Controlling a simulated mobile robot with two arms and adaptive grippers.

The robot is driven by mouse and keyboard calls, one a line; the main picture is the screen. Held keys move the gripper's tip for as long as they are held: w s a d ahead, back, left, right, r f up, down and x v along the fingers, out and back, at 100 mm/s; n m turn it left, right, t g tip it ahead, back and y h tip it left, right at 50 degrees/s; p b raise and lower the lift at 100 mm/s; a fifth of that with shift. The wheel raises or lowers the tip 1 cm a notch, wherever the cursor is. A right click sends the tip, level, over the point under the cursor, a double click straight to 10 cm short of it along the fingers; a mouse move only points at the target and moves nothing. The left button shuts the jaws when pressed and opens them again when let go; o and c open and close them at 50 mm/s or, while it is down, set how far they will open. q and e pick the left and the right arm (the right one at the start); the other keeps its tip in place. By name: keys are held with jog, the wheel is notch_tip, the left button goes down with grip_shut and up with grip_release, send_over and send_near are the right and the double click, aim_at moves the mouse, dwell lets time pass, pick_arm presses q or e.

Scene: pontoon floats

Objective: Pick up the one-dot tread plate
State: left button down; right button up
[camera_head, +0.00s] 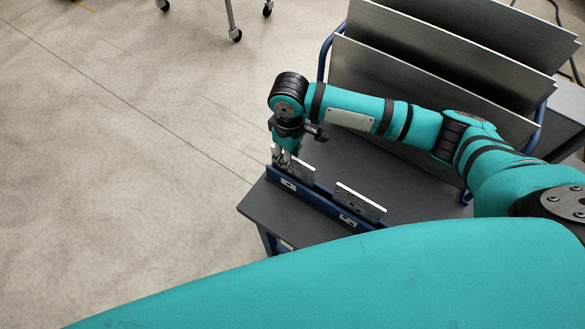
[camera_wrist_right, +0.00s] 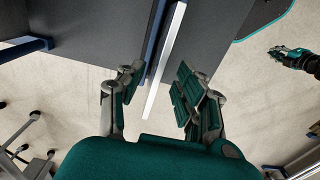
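Two thin grey tread plates stand on edge in a blue rack (camera_head: 318,203) on a dark table. One plate (camera_head: 303,171) is at the rack's left end, and the other plate (camera_head: 360,202) is further right. The dots on the rack's white labels are too small to count. My right gripper (camera_head: 281,157) points down at the left plate's outer end. In the wrist view my right gripper (camera_wrist_right: 155,88) is open, its fingers apart on either side of the plate's pale edge (camera_wrist_right: 164,62). What seems to be my left gripper (camera_wrist_right: 283,54) shows small at the right there.
Large grey panels (camera_head: 430,80) stand in a blue-framed rack behind my right arm. The dark table top (camera_head: 400,180) is clear between that rack and the plates. Open floor (camera_head: 120,150) lies to the left. A wheeled stand (camera_head: 233,20) is at the top.

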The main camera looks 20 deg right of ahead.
aim_at(303, 173)
jog(key=shift+f, duration=0.2)
jog(key=shift+d+f, duration=0.15)
jog(key=shift+f, duration=0.2)
notch_tip(303, 173, down, 4)
jog(key=shift+s+d+f+p, duration=0.1)
jog(key=shift+d+f+p, duration=0.05)
jog(key=shift+p, duration=0.45)
grip_shut()
pick_arm(q)
jog(key=shift+r, duration=0.6)
